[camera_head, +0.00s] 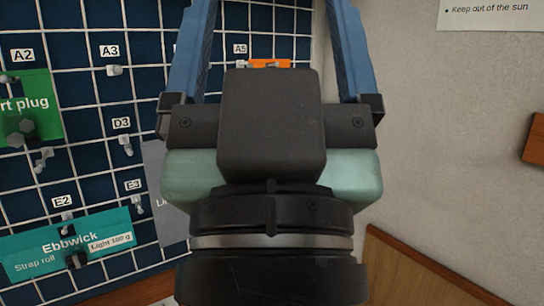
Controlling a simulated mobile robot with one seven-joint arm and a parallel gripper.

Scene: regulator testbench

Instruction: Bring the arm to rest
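My gripper (272,40) fills the middle of the head view, seen from behind its dark body. Its two blue fingers stand wide apart and run up past the top edge, so their tips are out of frame. The arm reaches up from the bottom edge, in front of the board.
A dark blue gridded board (85,175) with labelled pegs fills the left. It carries a green plug card (45,85), a teal Ebbwick card (30,262) and an orange item (268,63). Bare wall (450,140) lies right, with a wooden panel (420,275) below.

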